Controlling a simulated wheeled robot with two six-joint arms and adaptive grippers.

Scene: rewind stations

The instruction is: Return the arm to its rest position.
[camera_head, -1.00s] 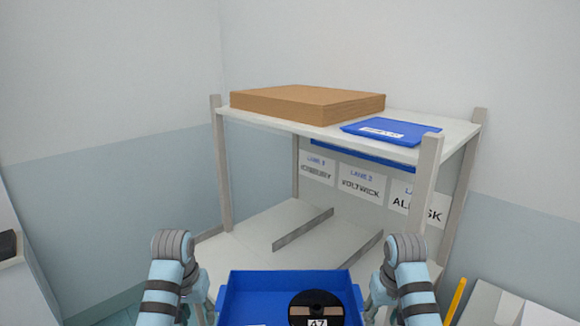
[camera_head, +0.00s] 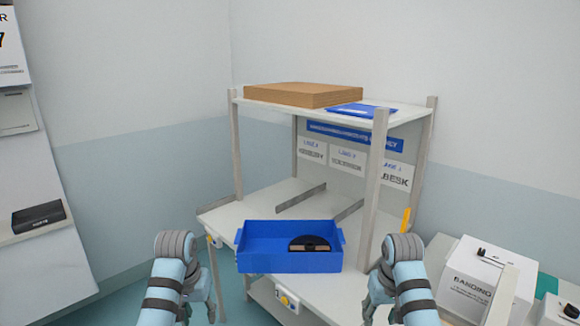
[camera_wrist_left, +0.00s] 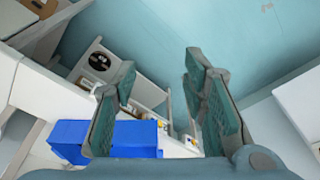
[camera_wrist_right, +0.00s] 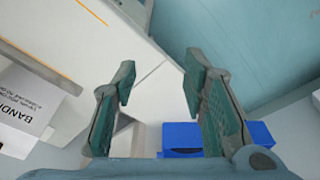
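My left gripper (camera_head: 200,310) hangs at the lower left of the head view, and its two fingers stand wide apart with nothing between them in the left wrist view (camera_wrist_left: 160,95). My right gripper (camera_head: 378,308) hangs at the lower right of the head view; its fingers are also apart and empty in the right wrist view (camera_wrist_right: 160,90). Both arms are bent alike on either side. A blue tray (camera_head: 262,262) rests on the front of the shelf table between them, apart from both grippers. A black reel (camera_head: 310,243) is inside the tray.
The white shelf table (camera_head: 222,215) has lane dividers, lane signs and an upper shelf with a cardboard box (camera_head: 304,95) and a blue folder (camera_head: 350,108). A white banding box (camera_head: 470,280) stands at the right. A black box (camera_head: 38,217) lies on a ledge at the left.

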